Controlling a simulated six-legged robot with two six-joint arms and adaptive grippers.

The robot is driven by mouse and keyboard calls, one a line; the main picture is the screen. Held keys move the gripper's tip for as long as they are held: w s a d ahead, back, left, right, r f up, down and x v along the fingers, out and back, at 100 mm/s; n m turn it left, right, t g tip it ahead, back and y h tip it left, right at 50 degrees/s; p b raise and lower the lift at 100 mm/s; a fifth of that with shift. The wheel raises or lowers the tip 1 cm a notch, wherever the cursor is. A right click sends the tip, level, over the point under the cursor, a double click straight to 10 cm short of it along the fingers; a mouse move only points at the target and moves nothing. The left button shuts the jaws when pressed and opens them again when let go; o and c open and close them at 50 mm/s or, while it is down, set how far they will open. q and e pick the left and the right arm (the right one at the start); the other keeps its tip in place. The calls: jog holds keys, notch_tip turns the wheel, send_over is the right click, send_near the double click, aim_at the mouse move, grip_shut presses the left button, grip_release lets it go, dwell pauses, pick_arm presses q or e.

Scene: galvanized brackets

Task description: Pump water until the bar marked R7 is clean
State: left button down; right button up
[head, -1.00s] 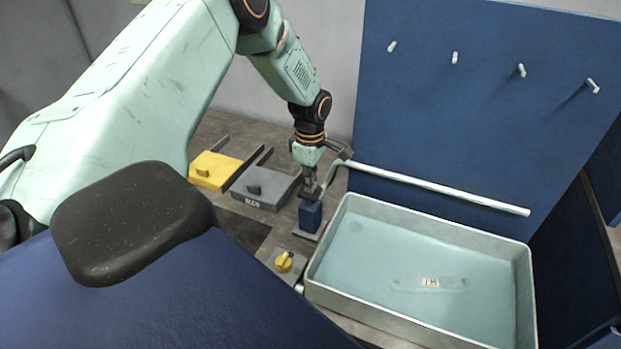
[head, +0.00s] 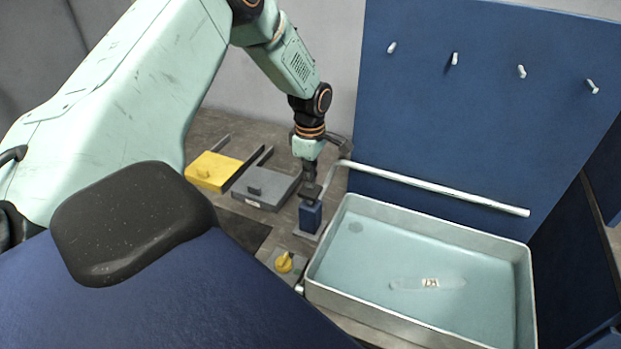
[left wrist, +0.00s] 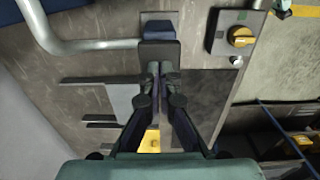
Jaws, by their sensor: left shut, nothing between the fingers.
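The bar marked R7 (head: 404,284) lies in the metal basin (head: 532,290), pale and blurred, with a small tag (head: 431,282) at its middle. I cannot tell how clean it is. A small blue pump block (head: 311,217) stands on a plate left of the basin; it also shows in the left wrist view (left wrist: 159,28). My left gripper (head: 311,186) is shut and empty, pointing down at the dark top of the pump. In the left wrist view its fingertips (left wrist: 160,70) are together by the dark pad (left wrist: 160,54). Contact is unclear. My right gripper is not in view.
A white pipe (head: 440,187) runs from near the pump over the basin. A yellow knob (head: 284,262) sits on a grey box in front of the pump. Yellow (head: 212,172) and grey (head: 263,188) slabs lie left of it. A blue pegboard (head: 440,110) stands behind.

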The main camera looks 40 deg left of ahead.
aim_at(310, 190)
pick_arm(q)
jog(key=shift+f+b, duration=1)
jog(key=shift+f, duration=1.1)
jog(key=shift+s+r, duration=0.1)
jog(key=shift+r, duration=0.1)
notch_tip(310, 190, up, 2)
jog(key=p, duration=0.2)
jog(key=shift+r+p, duration=0.15)
jog(key=shift+p, duration=0.25)
jog(key=shift+r, duration=1.05)
notch_tip(310, 190, up, 6)
